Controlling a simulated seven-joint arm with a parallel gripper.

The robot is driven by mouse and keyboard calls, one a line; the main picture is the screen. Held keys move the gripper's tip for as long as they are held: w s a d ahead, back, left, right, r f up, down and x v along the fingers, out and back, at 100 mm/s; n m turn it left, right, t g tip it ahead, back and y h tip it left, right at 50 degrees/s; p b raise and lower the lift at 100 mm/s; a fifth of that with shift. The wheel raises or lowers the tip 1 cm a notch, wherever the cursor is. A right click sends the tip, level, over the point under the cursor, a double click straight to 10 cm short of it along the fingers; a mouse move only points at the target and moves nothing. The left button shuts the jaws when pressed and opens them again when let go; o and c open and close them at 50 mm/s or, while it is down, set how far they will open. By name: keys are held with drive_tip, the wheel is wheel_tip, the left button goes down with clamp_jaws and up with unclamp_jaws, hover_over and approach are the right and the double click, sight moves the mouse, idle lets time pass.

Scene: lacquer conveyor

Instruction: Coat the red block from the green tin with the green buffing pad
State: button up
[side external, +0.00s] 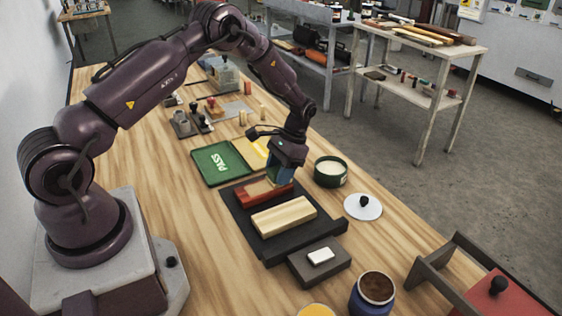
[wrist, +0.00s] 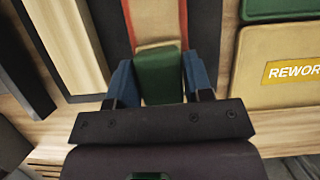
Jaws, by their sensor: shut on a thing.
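The red block (side external: 262,195) lies on the black mat (side external: 240,220); its top shows a tan area between red edges. It also shows in the wrist view (wrist: 156,22), running up from the pad. My gripper (wrist: 158,75) is shut on the green buffing pad (wrist: 160,72) and points down at the far end of the red block. The pad overlaps that end in the wrist view; whether it touches cannot be told. In the side view my gripper (side external: 283,176) hides part of the block. The green tin (side external: 331,181) stands open, with pale contents, to the right.
A pale wooden block (side external: 284,216) lies beside the red one on the mat. A green PASS tray (side external: 219,163) and yellow REWORK tray (wrist: 290,95) lie behind. A white lid (side external: 362,208), a grey block (side external: 305,266) and a blue tin (side external: 370,300) stand towards the front.

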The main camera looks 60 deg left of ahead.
sight(262, 187)
drive_tip(key=s, duration=0.3)
drive_tip(key=shift+s, duration=0.15)
drive_tip(key=shift+w, duration=1.8)
drive_tip(key=shift+w+r, duration=0.15)
drive_tip(key=shift+w, duration=0.1)
drive_tip(key=shift+s+r, duration=0.1)
drive_tip(key=shift+r, duration=3.8)
drive_tip(key=shift+r, duration=0.1)
